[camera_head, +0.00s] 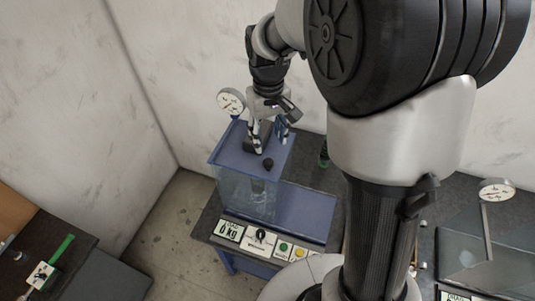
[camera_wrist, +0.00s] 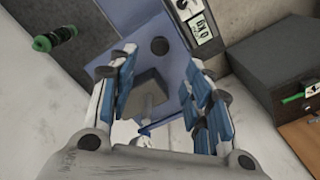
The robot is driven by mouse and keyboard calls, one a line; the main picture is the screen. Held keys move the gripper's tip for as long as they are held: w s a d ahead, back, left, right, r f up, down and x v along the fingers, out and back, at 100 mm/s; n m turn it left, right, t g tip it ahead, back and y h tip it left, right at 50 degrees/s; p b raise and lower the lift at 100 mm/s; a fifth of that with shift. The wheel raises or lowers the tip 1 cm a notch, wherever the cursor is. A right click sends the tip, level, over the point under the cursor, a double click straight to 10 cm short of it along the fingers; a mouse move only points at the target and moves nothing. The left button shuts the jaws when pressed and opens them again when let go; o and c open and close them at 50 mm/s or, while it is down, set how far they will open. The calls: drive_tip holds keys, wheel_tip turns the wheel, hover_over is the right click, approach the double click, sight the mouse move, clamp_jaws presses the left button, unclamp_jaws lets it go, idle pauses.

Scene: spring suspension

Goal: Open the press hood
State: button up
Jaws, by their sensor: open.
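The press hood (camera_head: 226,156) has a blue top and clear side walls, and it stands over the press on the table. A small black knob (camera_head: 268,164) sits on the top near its front edge, and it also shows in the wrist view (camera_wrist: 160,46). A grey block (camera_wrist: 150,88) rises from the hood top behind the knob. My gripper (camera_head: 269,141) is open above the hood top, its fingers pointing down. In the wrist view its spread fingers (camera_wrist: 156,57) lie on either side of the block. I cannot tell whether they touch it. Nothing is held.
A round dial gauge (camera_head: 231,101) stands at the hood's back left. A panel with a 0 kg display (camera_head: 230,231) and buttons (camera_head: 284,247) lies in front. A green and black cylinder (camera_head: 323,153) stands to the right. Another gauge (camera_head: 496,190) is farther right.

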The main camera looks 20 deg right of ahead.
sight(268, 161)
wheel_tip(268, 161, down, 10)
drive_tip(key=shift+r, duration=0.2)
clamp_jaws()
idle(0.7)
